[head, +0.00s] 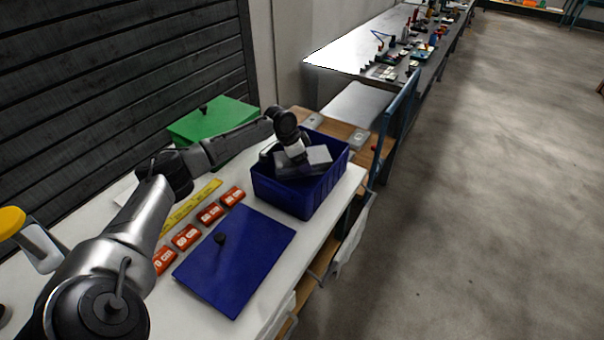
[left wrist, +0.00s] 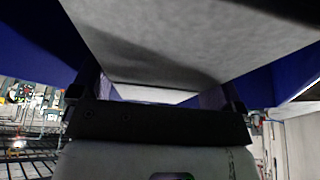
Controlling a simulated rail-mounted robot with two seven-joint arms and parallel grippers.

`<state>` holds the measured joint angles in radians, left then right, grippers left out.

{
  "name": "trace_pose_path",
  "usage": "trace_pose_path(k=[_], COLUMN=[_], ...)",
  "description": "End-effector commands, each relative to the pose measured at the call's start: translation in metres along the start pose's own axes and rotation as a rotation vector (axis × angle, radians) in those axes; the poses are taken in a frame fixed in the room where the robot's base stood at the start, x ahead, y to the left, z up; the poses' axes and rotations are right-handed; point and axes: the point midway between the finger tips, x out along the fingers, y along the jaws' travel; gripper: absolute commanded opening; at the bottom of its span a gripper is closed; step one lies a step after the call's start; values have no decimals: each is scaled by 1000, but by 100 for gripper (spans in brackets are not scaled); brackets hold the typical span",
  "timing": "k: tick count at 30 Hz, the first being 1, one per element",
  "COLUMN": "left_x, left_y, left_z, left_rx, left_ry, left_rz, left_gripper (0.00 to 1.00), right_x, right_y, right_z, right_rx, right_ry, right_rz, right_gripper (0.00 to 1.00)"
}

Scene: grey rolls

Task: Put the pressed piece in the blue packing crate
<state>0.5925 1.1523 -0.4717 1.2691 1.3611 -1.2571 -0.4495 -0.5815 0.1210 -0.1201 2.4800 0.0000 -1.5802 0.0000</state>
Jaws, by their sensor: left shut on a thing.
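The blue packing crate (head: 289,197) stands open on the white bench, near its far right corner. My left gripper (head: 291,165) is over the crate's opening, pointing down, and is shut on the flat grey pressed piece (head: 318,157). The piece is tilted and lies within the crate's rim in the head view; whether it touches the floor or a wall is hidden. In the left wrist view the grey piece (left wrist: 190,40) fills the top, with blue crate walls (left wrist: 40,42) on both sides. My right gripper is not in view.
A blue lid (head: 245,262) with a black knob lies in front of the crate. A green lid or box top (head: 232,112) is behind my arm. Several red packs (head: 210,213) and a yellow strip (head: 205,194) lie left of the crate. The bench edge is close on the right.

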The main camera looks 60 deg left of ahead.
Motion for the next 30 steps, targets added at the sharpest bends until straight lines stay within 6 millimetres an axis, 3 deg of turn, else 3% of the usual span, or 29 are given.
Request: trace_pose_path(k=[8, 18, 30], left_x=[12, 51, 54], left_y=[0, 0, 0], left_z=[5, 21, 22], left_rx=[-1, 0, -1], left_ry=[1, 1, 1], left_rz=[0, 0, 0], left_gripper=[62, 62, 62], right_x=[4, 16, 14], right_y=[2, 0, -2], right_z=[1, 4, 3], right_rx=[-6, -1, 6], right_ry=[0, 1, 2], right_rz=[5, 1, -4], right_gripper=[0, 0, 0])
